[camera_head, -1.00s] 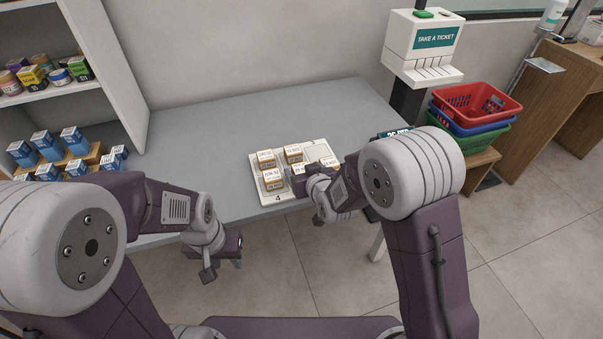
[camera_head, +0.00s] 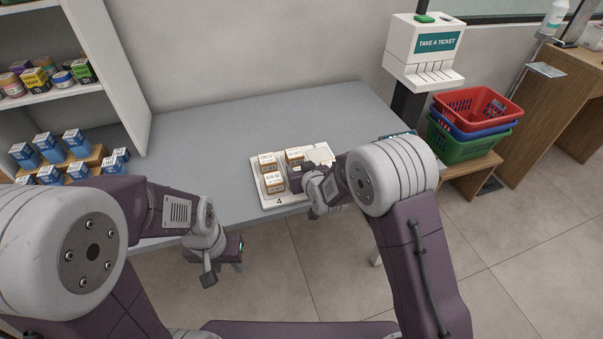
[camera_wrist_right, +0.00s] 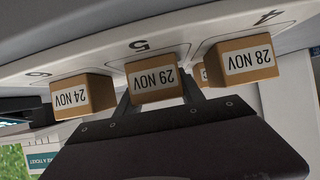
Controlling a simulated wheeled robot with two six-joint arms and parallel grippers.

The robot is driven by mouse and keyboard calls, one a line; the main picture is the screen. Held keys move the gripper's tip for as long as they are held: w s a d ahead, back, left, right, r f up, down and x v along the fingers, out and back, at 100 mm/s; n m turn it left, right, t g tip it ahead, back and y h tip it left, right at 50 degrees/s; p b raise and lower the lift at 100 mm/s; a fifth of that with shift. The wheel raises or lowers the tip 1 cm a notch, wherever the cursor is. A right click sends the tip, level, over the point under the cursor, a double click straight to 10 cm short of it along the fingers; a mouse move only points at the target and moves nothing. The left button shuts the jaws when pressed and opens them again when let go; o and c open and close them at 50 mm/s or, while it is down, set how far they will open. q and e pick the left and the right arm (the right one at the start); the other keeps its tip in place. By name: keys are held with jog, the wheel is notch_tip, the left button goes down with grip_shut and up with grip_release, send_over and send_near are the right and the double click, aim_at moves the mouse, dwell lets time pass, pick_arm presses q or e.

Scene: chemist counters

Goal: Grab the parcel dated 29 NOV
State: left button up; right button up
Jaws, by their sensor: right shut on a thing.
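In the right wrist view, which is upside down, the cardboard parcel labelled 29 NOV (camera_wrist_right: 155,82) is at the place marked 5 on the white tray (camera_wrist_right: 110,68). My right gripper (camera_wrist_right: 158,94) has a finger on each side of it and is shut on it. I cannot tell whether it is lifted. Parcels 28 NOV (camera_wrist_right: 248,60) and 24 NOV (camera_wrist_right: 75,96) stand on either side. In the head view my right gripper (camera_head: 307,187) is at the tray's front right and hides this parcel. My left gripper (camera_head: 209,273) hangs before the counter, its jaws unclear.
Other parcels (camera_head: 267,163) (camera_head: 295,155) stand on the tray at the grey counter's (camera_head: 220,130) front edge. Blue boxes (camera_head: 75,141) stand at the left. A ticket dispenser (camera_head: 425,50) and stacked baskets (camera_head: 475,115) are at the right. The counter's back is clear.

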notch_tip(320, 180, up, 18)
jog(key=p, duration=0.4)
jog(key=shift+p, duration=0.3)
jog(key=shift+r, duration=0.1)
